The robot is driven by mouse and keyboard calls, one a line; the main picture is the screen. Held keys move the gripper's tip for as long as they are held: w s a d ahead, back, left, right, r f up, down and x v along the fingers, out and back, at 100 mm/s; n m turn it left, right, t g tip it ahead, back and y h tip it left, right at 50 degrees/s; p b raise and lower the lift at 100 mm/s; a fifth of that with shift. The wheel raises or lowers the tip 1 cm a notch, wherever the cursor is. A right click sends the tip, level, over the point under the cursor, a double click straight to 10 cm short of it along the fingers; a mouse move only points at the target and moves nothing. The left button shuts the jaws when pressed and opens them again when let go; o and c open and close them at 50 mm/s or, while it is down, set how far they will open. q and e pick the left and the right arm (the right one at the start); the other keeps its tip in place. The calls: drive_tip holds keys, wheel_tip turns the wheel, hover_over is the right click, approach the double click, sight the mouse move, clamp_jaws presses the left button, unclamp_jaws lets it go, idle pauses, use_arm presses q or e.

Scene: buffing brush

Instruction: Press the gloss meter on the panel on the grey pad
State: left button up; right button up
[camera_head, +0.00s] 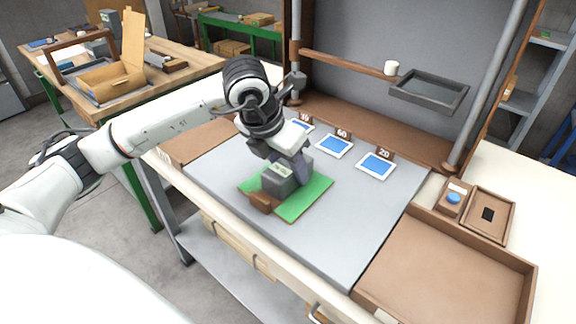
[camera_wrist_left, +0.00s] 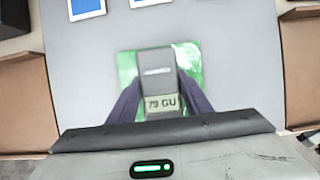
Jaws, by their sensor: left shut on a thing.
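The gloss meter (camera_head: 287,183) is a dark grey block with a small pale display. It is over the green panel (camera_head: 311,193), which lies on the large grey pad (camera_head: 340,225). In the left wrist view the meter (camera_wrist_left: 157,75) shows "79 GU" on its display, with the green panel (camera_wrist_left: 127,68) around it. My left gripper (camera_head: 284,165) comes from above and is shut on the meter, one dark finger on each side. The meter looks upright and seems to rest on the panel, but its underside is hidden. My right gripper is not in view.
A brown block (camera_head: 263,202) is at the green panel's front edge. An empty brown tray (camera_head: 450,270) and a blue button box (camera_head: 454,198) are at right. The pad's right part is clear.

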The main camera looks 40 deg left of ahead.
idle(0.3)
use_arm(q)
drive_tip(key=shift+r+p, duration=2.3)
drive_tip(key=shift+r, duration=1.2)
